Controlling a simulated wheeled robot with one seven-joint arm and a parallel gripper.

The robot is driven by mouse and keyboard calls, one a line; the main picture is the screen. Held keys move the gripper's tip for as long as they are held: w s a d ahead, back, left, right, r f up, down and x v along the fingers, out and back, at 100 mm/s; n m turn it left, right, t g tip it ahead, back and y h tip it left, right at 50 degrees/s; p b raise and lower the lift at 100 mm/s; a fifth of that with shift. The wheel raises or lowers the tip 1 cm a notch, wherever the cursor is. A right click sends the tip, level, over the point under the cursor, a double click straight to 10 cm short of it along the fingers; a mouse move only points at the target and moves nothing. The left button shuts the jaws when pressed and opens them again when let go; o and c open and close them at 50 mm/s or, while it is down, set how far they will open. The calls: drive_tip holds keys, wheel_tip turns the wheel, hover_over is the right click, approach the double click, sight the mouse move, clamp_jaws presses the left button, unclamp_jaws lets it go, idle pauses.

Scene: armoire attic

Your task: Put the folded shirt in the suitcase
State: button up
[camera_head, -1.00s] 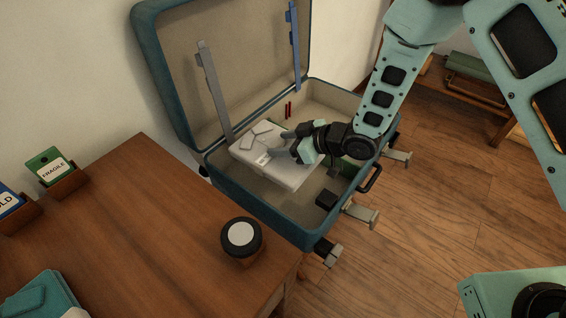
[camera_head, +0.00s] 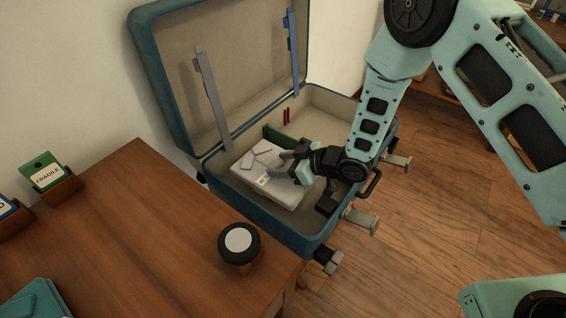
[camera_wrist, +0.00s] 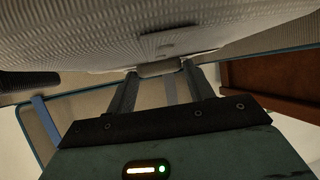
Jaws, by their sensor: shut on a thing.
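The pale folded shirt (camera_head: 287,192) is inside the open teal suitcase (camera_head: 275,229), toward its left side and roughly level. My gripper (camera_head: 277,166) reaches in from the right, with its fingers at the shirt's upper face, shut on the shirt. In the wrist view, the shirt's ribbed cloth (camera_wrist: 100,45) fills the top, and my fingers (camera_wrist: 158,75) meet a small grey piece at its edge. The shirt hides much of the suitcase floor, and I cannot tell whether it rests there.
The raised lid (camera_head: 240,60) stands behind, with a grey strut and a blue strut. A green item (camera_head: 272,133) and a dark block (camera_head: 325,203) are in the suitcase. A wooden desk (camera_head: 130,235) at left carries a round black-and-white object (camera_head: 239,241). Latches jut from the front.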

drive_tip(key=shift+f, duration=0.25)
drive_tip(key=o, duration=1.1)
